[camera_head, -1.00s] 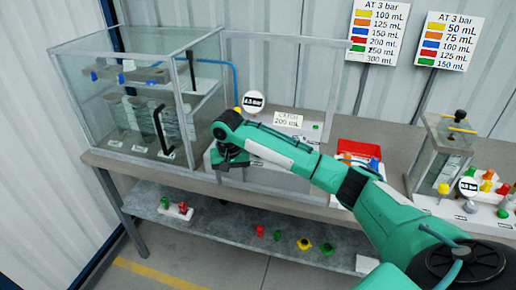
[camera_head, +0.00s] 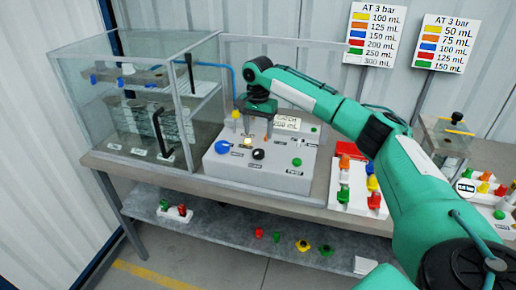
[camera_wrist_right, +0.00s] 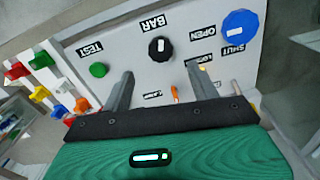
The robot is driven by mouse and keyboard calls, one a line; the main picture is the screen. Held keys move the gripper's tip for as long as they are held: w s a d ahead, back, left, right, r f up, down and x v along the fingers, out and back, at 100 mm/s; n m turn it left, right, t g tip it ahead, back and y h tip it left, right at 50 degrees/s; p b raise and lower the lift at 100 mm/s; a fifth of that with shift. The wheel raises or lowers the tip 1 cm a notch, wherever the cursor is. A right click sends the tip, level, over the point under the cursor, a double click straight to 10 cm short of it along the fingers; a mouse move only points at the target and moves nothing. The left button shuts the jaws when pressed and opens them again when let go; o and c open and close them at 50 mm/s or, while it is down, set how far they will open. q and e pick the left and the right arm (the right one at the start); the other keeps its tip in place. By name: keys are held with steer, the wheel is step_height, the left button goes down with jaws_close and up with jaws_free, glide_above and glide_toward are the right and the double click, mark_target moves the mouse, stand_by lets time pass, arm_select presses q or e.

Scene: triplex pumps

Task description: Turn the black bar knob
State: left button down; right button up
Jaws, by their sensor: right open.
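The black bar knob (camera_head: 258,154) is a small round dial with a white mark on the front face of the grey control box (camera_head: 222,169). In the right wrist view the knob (camera_wrist_right: 160,48) sits under the upside-down word BAR. My right gripper (camera_head: 252,129) is open and empty above the box, apart from the knob. In the wrist view its two fingers (camera_wrist_right: 158,75) point toward the panel, with the knob just beyond the gap between them. My left gripper is not in view.
The box also carries a large blue dial (camera_head: 221,147), a green button (camera_head: 297,162) and small toggles. A glass case (camera_head: 130,105) stands at left. A white block with coloured valves (camera_head: 345,195) is at right.

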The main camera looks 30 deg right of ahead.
mark_target(258, 152)
step_height(258, 152, down, 9)
steer(key=shift+r+p, duration=0.2)
steer(key=shift+p, duration=0.35)
steer(key=c, duration=1)
